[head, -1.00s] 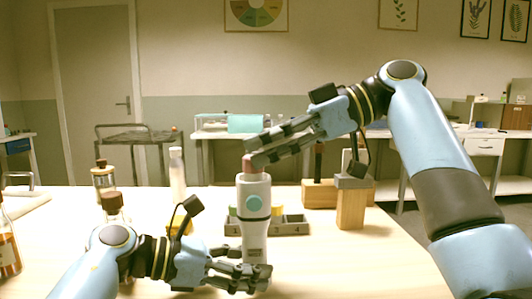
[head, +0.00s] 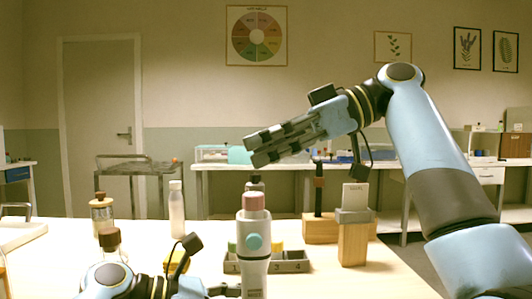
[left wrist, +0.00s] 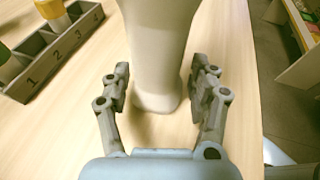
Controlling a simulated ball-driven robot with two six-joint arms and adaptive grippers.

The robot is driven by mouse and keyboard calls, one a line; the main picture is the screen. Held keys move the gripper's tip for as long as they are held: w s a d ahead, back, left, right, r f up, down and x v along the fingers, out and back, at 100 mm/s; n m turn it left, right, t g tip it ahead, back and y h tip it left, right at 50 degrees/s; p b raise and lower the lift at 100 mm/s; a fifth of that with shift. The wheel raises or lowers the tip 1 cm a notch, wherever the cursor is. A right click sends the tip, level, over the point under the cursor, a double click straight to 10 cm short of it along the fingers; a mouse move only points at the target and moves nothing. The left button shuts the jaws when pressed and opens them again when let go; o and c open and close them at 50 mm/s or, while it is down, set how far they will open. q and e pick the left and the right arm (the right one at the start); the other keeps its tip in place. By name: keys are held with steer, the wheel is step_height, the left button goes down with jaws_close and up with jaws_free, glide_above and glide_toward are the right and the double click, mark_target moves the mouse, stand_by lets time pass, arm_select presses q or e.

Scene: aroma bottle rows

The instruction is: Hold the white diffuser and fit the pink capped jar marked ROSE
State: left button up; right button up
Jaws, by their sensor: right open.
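The white diffuser (head: 256,272) stands upright on the table, with a round teal button on its front. In the head view the left gripper is mostly cut off at the bottom edge.
A grey numbered tray (head: 290,266) with coloured items stands behind the diffuser. A wooden block with a grey top (head: 353,243) is to its right. Bottles with brown caps (head: 102,215) and a slim white bottle (head: 177,213) stand at the left. The right front table is clear.

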arm_select(q)
steer(key=shift+o, duration=1.3)
